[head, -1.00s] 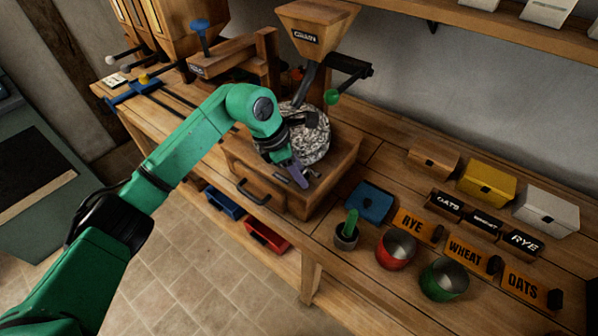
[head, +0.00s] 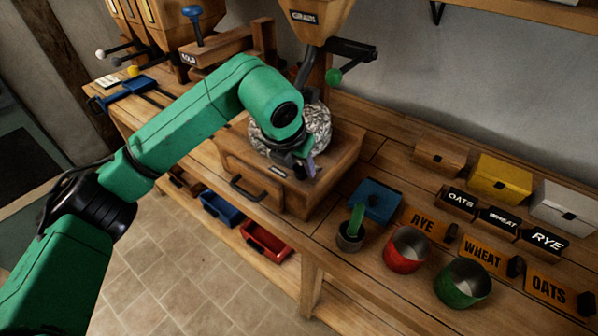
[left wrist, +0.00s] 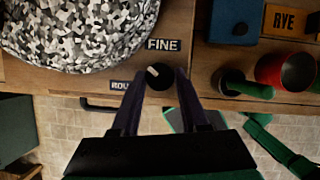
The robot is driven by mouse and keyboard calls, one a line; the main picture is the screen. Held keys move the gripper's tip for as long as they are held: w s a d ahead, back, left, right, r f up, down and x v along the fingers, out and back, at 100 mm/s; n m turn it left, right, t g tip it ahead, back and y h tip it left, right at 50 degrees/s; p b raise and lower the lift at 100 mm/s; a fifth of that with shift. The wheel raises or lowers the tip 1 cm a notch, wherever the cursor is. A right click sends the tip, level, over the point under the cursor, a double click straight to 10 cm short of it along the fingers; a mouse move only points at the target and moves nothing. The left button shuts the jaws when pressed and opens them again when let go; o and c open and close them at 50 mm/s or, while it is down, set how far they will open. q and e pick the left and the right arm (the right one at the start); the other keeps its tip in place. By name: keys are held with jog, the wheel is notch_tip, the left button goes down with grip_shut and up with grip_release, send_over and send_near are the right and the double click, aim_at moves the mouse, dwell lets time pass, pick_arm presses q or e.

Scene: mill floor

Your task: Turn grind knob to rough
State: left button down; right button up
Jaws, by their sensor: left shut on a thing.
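The grind knob (left wrist: 159,80) is a small dark round knob with a pale pointer mark on the front of the wooden mill. In the left wrist view its pale mark points up and left, between the FINE label (left wrist: 163,45) and the ROUGH label (left wrist: 121,86), which a finger partly covers. My left gripper (head: 304,166) has its purple fingers on either side of the knob and is shut on it. In the head view the gripper hides most of the knob. My right gripper is in neither view.
The speckled millstone (head: 312,128) sits just behind the gripper, under the grain hopper (head: 318,18). A drawer handle (head: 248,188) is left of it. A blue box (head: 375,200), green-handled pot (head: 350,236), red cup (head: 407,250) and green cup (head: 463,283) stand to the right.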

pick_arm(q)
jog(key=n+b, duration=0.1)
jog(key=n+y+b, duration=0.1)
jog(key=n, duration=0.1)
jog(key=shift+d+f+n+t+b, duration=0.15)
jog(key=shift+n+t+b, duration=0.15)
jog(key=shift+b, duration=0.05)
jog(key=shift+d+n+y+b, duration=0.1)
jog(key=shift+n+y+b, duration=0.9)
jog(key=shift+n, duration=0.8)
jog(key=shift+r, duration=0.2)
jog(key=shift+c, duration=2.1)
grip_release()
jog(key=v, duration=1.4)
jog(key=shift+r, duration=0.3)
